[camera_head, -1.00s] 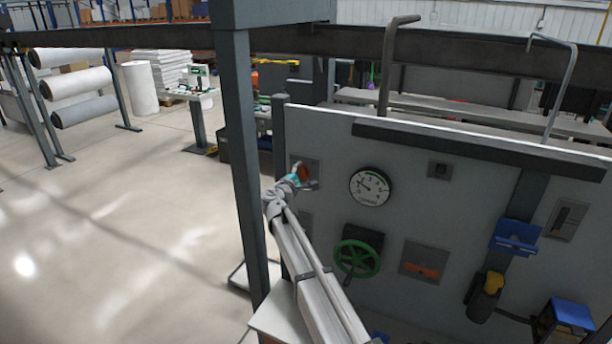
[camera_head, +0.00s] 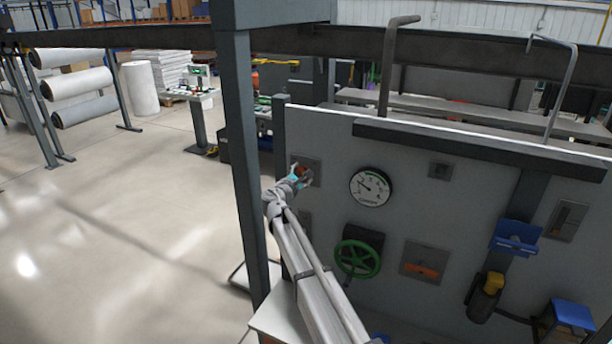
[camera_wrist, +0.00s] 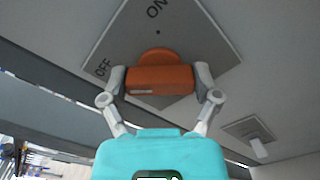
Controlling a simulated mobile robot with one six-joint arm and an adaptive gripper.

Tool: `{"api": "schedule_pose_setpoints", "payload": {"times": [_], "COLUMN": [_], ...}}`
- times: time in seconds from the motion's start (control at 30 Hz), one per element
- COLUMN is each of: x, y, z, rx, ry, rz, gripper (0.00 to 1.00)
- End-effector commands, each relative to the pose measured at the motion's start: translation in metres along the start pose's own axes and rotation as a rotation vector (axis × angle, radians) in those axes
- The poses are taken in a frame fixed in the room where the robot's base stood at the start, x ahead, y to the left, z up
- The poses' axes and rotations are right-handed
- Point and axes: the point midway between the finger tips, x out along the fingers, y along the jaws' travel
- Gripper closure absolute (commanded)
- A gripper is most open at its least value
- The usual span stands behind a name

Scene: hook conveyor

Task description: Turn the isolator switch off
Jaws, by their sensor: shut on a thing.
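The isolator switch is an orange handle (camera_wrist: 158,80) on a grey square plate (camera_wrist: 205,42) marked ON and OFF. In the wrist view, ON is at the top and OFF at the left; I cannot tell which mark the handle points to. My gripper (camera_wrist: 160,82) has one finger against each side of the handle and is shut on it. In the head view, my gripper (camera_head: 302,176) is at the upper left of the white panel, partly hiding the handle and its plate (camera_head: 314,165).
The panel (camera_head: 400,215) also carries a round gauge (camera_head: 370,187), a green handwheel (camera_head: 357,260) and another plate with an orange part (camera_head: 423,270). A grey post (camera_head: 243,170) stands just left of my arm. Open floor (camera_head: 120,230) lies farther left.

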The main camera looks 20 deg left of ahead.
Motion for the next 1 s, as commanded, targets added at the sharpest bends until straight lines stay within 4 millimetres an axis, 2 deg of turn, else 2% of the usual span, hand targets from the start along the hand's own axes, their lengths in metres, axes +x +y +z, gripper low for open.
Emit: {"api": "schedule_pose_setpoints", "payload": {"times": [0.13, 0.17, 0.23, 0.27, 0.73, 1.0], "x": [-0.003, -0.003, -0.003, -0.003, -0.002, -0.021], "y": [-0.002, -0.002, -0.002, -0.002, -0.001, -0.002], "z": [-0.001, -0.001, -0.001, -0.001, 0.0, 0.001], "rx": [0.002, 0.002, 0.003, 0.003, 0.002, 0.002], "ry": [0.004, 0.004, 0.004, 0.003, 0.0, 0.0], "rz": [-0.004, -0.004, -0.004, -0.004, -0.003, -0.002], "gripper": [0.68, 0.16, 0.03, 0.0, 0.0, 0.0]}}
